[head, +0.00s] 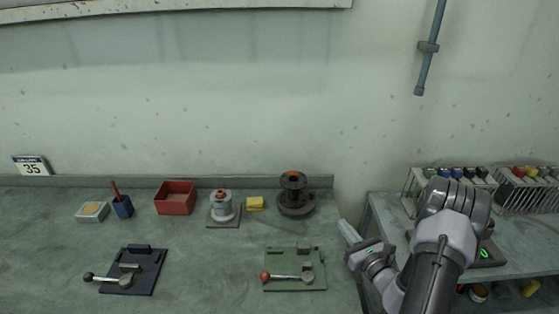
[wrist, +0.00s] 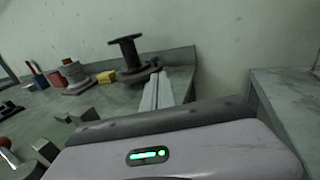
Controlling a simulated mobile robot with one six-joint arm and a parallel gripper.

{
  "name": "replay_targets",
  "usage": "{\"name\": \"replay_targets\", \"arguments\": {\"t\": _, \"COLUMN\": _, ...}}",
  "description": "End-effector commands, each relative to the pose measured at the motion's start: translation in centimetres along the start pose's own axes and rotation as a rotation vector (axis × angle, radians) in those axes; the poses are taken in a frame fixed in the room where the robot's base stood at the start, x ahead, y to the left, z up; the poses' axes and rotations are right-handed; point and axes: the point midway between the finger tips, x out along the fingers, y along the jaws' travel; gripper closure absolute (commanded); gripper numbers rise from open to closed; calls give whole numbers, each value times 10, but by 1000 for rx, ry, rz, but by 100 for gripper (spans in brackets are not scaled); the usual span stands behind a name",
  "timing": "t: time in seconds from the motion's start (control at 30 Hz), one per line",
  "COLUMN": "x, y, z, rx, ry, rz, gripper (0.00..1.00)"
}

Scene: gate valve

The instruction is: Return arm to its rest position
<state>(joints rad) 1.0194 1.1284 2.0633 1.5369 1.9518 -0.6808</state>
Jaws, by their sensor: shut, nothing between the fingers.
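My arm reaches in from the lower right of the head view. My gripper (head: 346,229) is at the right end of the long workbench, over its corner and the gap beside it. In the wrist view the gripper's fingers (wrist: 158,92) point away from the camera, pressed together and empty. Nothing is held. A dark spool (wrist: 130,55) stands beyond the fingertips, apart from them in the head view. A green plate (head: 295,282) with a red-knobbed lever (head: 285,276) lies on the bench to the left of the gripper.
The workbench (head: 208,260) also holds a black plate with a lever (head: 125,273), a red bin (head: 176,198), a grey spool (head: 222,206), a yellow block (head: 255,204) and a blue cup (head: 122,207). A second bench (head: 520,240) with racks (head: 530,190) stands at right. A pipe (head: 429,50) hangs above.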

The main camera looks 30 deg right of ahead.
Motion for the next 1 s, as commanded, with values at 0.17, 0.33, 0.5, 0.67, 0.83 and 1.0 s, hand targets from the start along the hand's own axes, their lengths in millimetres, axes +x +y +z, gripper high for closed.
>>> {"name": "replay_targets", "arguments": {"t": 0.17, "x": 31, "y": 88, "z": 70, "rx": -123, "ry": -19, "rz": 328, "gripper": 100}}
{"name": "replay_targets", "arguments": {"t": 0.33, "x": 2, "y": 251, "z": 151, "rx": -430, "ry": 7, "rz": 891, "gripper": 100}}
{"name": "replay_targets", "arguments": {"t": 0.5, "x": -115, "y": 365, "z": 181, "rx": -1024, "ry": 72, "rz": 1420, "gripper": 100}}
{"name": "replay_targets", "arguments": {"t": 0.67, "x": -194, "y": 364, "z": 185, "rx": -1727, "ry": 87, "rz": 1577, "gripper": 100}}
{"name": "replay_targets", "arguments": {"t": 0.83, "x": -214, "y": 342, "z": 202, "rx": -2213, "ry": 47, "rz": 1465, "gripper": 100}}
{"name": "replay_targets", "arguments": {"t": 1.0, "x": -215, "y": 335, "z": 210, "rx": -2328, "ry": 35, "rz": 1412, "gripper": 100}}
